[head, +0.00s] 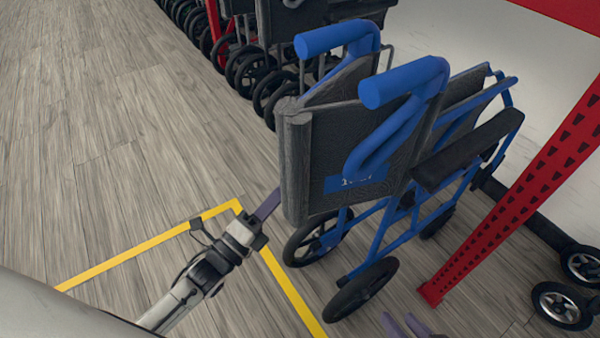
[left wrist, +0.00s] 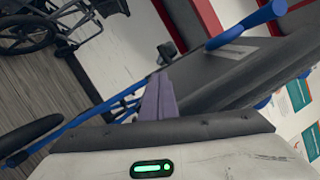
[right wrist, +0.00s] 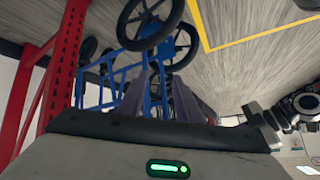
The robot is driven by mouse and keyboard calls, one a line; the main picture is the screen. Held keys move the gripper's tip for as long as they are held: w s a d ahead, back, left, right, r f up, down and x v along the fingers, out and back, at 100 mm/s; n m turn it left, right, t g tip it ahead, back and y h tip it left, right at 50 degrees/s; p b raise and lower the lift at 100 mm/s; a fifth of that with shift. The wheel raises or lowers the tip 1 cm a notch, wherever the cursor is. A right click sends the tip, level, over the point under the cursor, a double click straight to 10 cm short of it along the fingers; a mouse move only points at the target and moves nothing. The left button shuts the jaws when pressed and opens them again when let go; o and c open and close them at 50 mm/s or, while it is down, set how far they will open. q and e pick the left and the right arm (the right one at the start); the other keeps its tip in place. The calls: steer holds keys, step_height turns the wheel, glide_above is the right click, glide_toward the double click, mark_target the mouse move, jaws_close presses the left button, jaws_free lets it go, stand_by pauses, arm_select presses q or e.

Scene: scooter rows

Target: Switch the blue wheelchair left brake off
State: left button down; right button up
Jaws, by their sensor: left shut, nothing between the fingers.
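The blue wheelchair (head: 340,150) stands upright, its dark backrest and two blue push handles towards me. My left gripper (head: 267,203) is at the backrest's left side, low, above the left wheel; its tips are partly hidden behind the backrest. In the left wrist view its purple fingers (left wrist: 159,97) are together and empty, beside the wheelchair's dark panel (left wrist: 235,75). A small dark knob (left wrist: 167,52) shows just beyond them; I cannot tell whether it is the left brake. My right gripper (head: 405,325) is low behind the right wheel; its fingers (right wrist: 160,100) are apart, with nothing between them.
A red perforated post (head: 520,200) stands right of the wheelchair. Several dark wheelchairs (head: 285,60) are parked behind it to the left. Loose-looking wheels (head: 562,305) show at the lower right. A yellow floor line (head: 150,243) borders the bay; the wooden floor at left is clear.

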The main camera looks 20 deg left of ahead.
arm_select(q)
steer(key=m+h+b, duration=0.2)
steer(key=m+h, duration=0.1)
steer(key=m, duration=0.2)
steer(key=r+m+h+b, duration=0.1)
steer(key=m+h+b, duration=0.1)
steer(key=m, duration=0.4)
steer(key=m+h+b, duration=0.2)
steer(key=m+h, duration=0.2)
steer(key=m, duration=0.2)
steer(key=shift+w+a+r, duration=0.3)
steer(key=shift+a, duration=0.1)
arm_select(e)
steer(key=shift+n+g+y, duration=0.4)
steer(key=shift+y, duration=0.1)
steer(key=f, duration=0.1)
steer(key=a+f, duration=0.2)
steer(key=f, duration=0.1)
steer(key=shift+s+a+f, duration=0.1)
steer(key=shift+a, duration=0.05)
arm_select(q)
steer(key=b+x, duration=0.1)
steer(key=x, duration=0.9)
steer(key=shift+s+a+r, duration=1.1)
steer(key=shift+s+a, duration=0.15)
arm_select(e)
steer(key=shift+a, duration=0.1)
steer(key=shift+r, duration=0.25)
